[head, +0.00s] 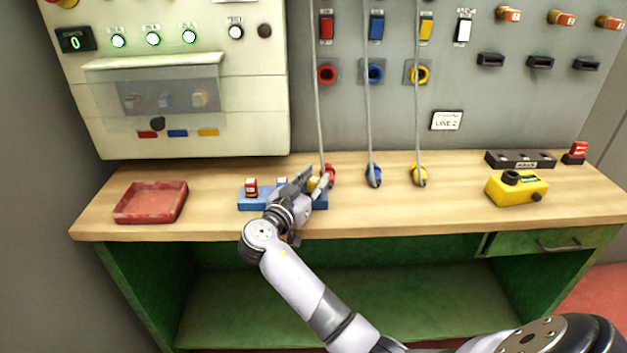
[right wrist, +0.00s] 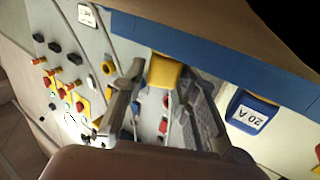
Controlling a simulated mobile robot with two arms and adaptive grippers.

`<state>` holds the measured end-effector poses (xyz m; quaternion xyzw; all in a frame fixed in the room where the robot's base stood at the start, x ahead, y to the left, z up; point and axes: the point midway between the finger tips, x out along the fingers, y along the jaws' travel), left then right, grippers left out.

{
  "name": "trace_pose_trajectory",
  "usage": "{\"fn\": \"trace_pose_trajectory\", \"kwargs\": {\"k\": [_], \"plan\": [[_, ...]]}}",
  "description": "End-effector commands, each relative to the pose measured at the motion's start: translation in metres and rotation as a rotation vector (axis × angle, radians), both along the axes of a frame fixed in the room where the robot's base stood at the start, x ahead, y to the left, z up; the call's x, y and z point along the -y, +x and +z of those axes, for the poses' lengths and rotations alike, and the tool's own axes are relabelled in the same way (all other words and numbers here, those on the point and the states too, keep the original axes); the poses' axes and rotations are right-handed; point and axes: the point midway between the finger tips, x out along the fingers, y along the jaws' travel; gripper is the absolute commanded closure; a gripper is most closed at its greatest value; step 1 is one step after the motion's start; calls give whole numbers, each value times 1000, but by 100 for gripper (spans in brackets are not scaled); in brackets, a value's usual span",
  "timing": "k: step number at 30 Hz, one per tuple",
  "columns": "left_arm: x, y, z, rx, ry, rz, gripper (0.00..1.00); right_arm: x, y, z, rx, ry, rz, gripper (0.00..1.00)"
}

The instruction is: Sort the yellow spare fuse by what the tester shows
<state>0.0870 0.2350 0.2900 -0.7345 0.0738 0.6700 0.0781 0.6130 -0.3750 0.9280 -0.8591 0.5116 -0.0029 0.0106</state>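The yellow spare fuse (head: 314,184) stands at the right end of the blue rack (head: 255,204); it also shows in the right wrist view (right wrist: 164,72). My right gripper (head: 308,181) is at the rack with its fingers on either side of this fuse. In the right wrist view the fingers (right wrist: 163,75) look slightly apart from it, so they seem open. A blue fuse (right wrist: 250,112) marked 20 A and a red fuse (head: 251,187) stand in the same rack. The yellow tester (head: 530,194), with a dark round socket on top, sits at the right. My left gripper is not in view.
A red tray (head: 150,216) lies at the bench's left. A black slotted holder (head: 520,160) and a small red-topped item (head: 575,152) stand at the back right. The bench front between rack and tester is clear.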

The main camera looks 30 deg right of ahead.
Motion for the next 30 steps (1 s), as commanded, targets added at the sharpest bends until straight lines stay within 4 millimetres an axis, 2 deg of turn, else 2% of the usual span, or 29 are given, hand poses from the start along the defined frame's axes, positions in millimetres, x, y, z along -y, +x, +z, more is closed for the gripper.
{"fn": "trace_pose_trajectory", "kwargs": {"k": [6,17,20,30], "plan": [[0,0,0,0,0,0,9,0,0,0,0,0,0,56],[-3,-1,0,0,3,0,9,-3,-2,-1,0,1,1,56],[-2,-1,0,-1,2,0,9,-14,-7,-2,-3,3,2,56],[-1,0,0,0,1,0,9,-75,-40,-1,-2,3,2,56]]}}
